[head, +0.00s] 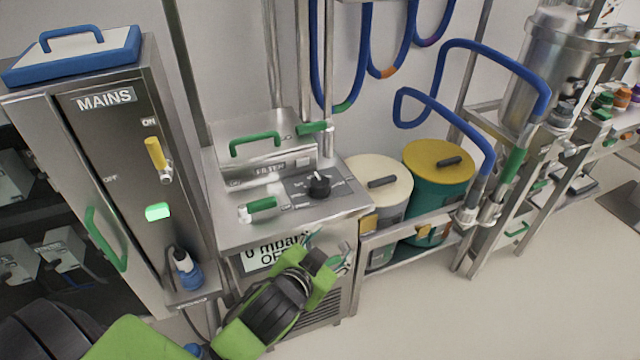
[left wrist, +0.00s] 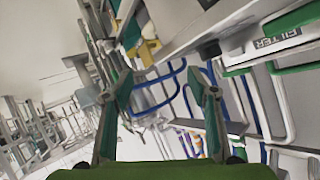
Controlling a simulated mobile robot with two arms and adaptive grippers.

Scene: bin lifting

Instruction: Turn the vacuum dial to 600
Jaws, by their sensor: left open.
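The vacuum dial (head: 319,186) is a black round knob on a dark scale plate, on top of the steel vacuum unit (head: 233,235). Its printed numbers are too small to read. The dark dial (left wrist: 208,49) shows there above the right finger. My right gripper is not in view.
A MAINS cabinet (head: 110,140) with a yellow lever stands on the left. Behind the dial is the FILTER box (head: 262,155) with a green handle. A green-handled valve (head: 262,205) sits left of the dial. Lidded drums (head: 438,165) and blue hoses stand to the right. The floor at right is clear.

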